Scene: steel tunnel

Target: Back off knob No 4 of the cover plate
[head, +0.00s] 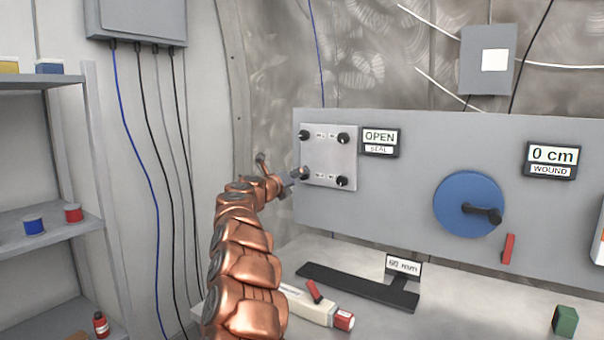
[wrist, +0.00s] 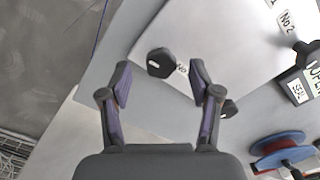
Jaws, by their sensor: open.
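The pale cover plate (head: 325,157) is fixed on the grey panel and carries black knobs near its corners, with small labels too small to read in the head view. The lower-right knob (head: 341,181) and upper-right knob (head: 343,138) are clear. In the wrist view my gripper (wrist: 160,76) is open and empty, with a black knob (wrist: 160,62) ahead between its fingertips. That knob's label is not fully readable. Another knob (wrist: 228,108) is partly behind the right finger. The No 2 knob (wrist: 305,52) is at the right edge.
An OPEN SEAL display (head: 380,142) is right of the plate. A blue wheel with a crank (head: 468,203) and a red lever (head: 508,249) are further right. A black stand (head: 360,288) and a white tool with a red end (head: 318,310) lie on the bench below.

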